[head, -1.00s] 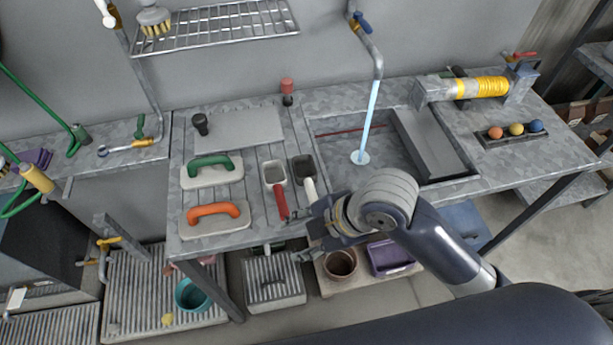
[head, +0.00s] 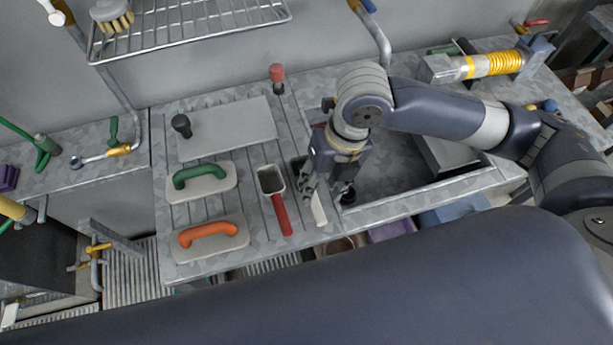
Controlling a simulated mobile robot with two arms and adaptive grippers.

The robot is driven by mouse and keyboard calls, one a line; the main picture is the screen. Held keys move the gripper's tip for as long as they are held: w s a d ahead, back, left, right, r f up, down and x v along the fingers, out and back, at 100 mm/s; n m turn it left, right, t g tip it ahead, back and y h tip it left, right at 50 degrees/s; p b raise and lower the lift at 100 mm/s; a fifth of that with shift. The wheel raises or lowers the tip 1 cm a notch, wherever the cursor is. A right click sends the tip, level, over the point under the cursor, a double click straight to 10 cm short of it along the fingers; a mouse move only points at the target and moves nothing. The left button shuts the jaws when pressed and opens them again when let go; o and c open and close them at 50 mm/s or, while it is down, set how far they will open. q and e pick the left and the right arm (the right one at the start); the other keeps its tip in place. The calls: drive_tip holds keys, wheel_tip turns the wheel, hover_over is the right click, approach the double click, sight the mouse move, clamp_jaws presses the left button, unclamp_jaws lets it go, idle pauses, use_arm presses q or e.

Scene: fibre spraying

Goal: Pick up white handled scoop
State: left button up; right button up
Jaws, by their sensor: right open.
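The white handled scoop (head: 318,209) lies on the metal table. Its white handle points toward the front edge, and its dark pan is mostly hidden behind my right gripper. My right gripper (head: 328,192) is open and points down over the scoop. One finger is just left of the handle and the other is to its right, near the sink edge. I cannot tell whether the fingers touch the scoop. My left gripper is not in view.
A red handled scoop (head: 281,214) lies close on the left. Further left are an orange handled float (head: 209,236) and a green handled float (head: 201,180). A wire rack (head: 190,30) hangs above.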

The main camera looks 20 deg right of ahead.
sight(316, 200)
drive_tip(key=shift+a+f, duration=0.2)
drive_tip(key=shift+f, duration=0.75)
drive_tip(key=shift+w+f, duration=0.2)
drive_tip(key=shift+f, duration=0.15)
wheel_tip(316, 200, down, 4)
drive_tip(key=shift+r+p, duration=0.25)
drive_tip(key=shift+p, duration=0.35)
drive_tip(key=shift+a+f, duration=0.15)
drive_tip(key=shift+f, duration=0.55)
drive_tip(key=shift+c, duration=1)
drive_tip(key=c, duration=0.5)
clamp_jaws()
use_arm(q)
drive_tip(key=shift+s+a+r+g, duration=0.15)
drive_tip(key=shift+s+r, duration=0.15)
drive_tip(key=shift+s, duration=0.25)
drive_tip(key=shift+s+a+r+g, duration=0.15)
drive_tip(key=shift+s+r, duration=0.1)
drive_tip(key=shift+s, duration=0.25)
